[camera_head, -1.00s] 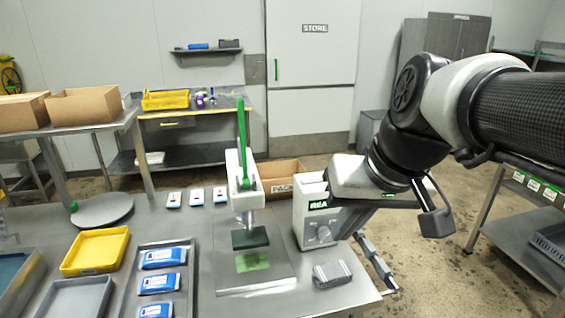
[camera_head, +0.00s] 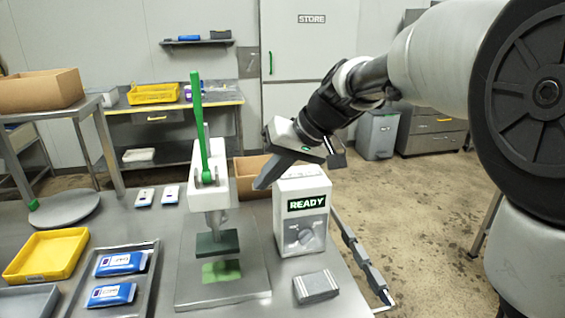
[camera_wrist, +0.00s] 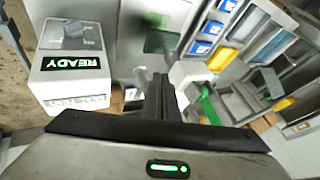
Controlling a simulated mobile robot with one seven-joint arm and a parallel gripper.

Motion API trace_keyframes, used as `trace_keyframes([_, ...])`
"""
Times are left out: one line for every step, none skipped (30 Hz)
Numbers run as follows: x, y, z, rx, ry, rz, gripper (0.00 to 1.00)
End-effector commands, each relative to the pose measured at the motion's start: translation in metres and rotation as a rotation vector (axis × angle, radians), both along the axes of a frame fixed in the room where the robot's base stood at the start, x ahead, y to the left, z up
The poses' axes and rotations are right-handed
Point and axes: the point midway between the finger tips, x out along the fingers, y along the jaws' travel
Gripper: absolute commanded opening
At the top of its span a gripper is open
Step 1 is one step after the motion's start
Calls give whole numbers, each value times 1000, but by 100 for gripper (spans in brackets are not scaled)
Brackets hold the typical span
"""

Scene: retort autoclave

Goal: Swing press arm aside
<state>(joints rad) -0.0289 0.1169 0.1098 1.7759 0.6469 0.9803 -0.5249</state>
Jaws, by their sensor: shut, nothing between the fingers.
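The press has a white press arm (camera_head: 209,190) with a tall upright green lever (camera_head: 198,120) on it. A dark green press plate (camera_head: 217,243) hangs under the arm, a little above a bright green pad (camera_head: 221,271) on the base plate (camera_head: 222,294). My gripper (camera_head: 262,184) is shut and empty. In the wrist view the closed fingers (camera_wrist: 158,92) lie near the white press arm and the green lever (camera_wrist: 209,106).
The control box (camera_head: 304,215) reads READY and stands right of the press. A grey ribbed block (camera_head: 315,287) lies in front of it. A cardboard box (camera_head: 250,176) is behind the press. Left are a tray of blue packs (camera_head: 113,279) and a yellow tray (camera_head: 47,256).

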Motion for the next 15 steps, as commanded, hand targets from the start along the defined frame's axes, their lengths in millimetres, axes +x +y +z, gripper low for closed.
trace_keyframes([2,7,-11,0,4,3,0])
trace_keyframes([3,11,-16,-1,4,4,0])
trace_keyframes([5,15,-21,-1,3,3,0])
trace_keyframes([3,21,-17,0,-1,6,0])
trace_keyframes([1,26,-16,0,-2,6,0])
trace_keyframes([0,31,-16,0,-2,4,0])
trace_keyframes([-1,35,-16,0,-2,4,0])
trace_keyframes([-2,38,-16,-1,-1,4,0])
trace_keyframes([-3,42,-16,-1,-1,3,0])
trace_keyframes([-3,44,-16,-1,-1,3,0])
trace_keyframes([-4,46,-17,-1,-2,2,0])
trace_keyframes([-4,48,-17,-2,-2,2,0])
trace_keyframes([-5,49,-17,-2,-2,2,0])
trace_keyframes([-5,50,-17,-1,-1,1,0])
trace_keyframes([-5,50,-17,-1,-1,0,0])
